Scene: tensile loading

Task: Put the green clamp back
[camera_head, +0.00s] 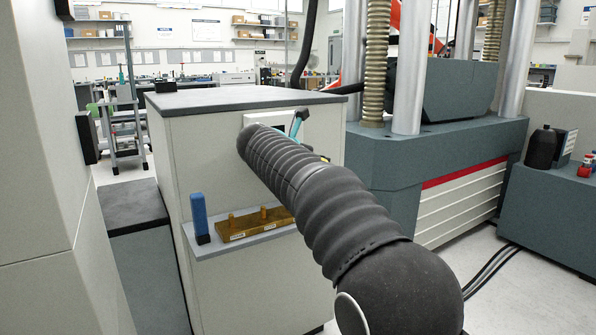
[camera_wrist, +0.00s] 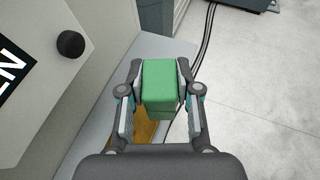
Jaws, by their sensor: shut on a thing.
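The green clamp (camera_wrist: 161,88) is a green block between the two fingers of my gripper (camera_wrist: 160,76) in the wrist view. My gripper is shut on it, with one finger along each side. Beneath it shows part of a brown holder (camera_wrist: 146,132) on a grey shelf (camera_wrist: 167,47). In the head view, the holder (camera_head: 228,231) has short pegs and lies on the shelf (camera_head: 208,250) on the cabinet's front. A blue clamp-like block (camera_head: 200,215) stands at the shelf's left end. My arm hides the green clamp and the shelf's right part there.
The pale cabinet (camera_head: 185,160) has a dark top (camera_head: 230,97). In the wrist view a black knob (camera_wrist: 71,44) sticks out at left. The testing machine's base (camera_head: 470,205) stands to the right. Cables (camera_head: 487,268) lie on otherwise clear floor.

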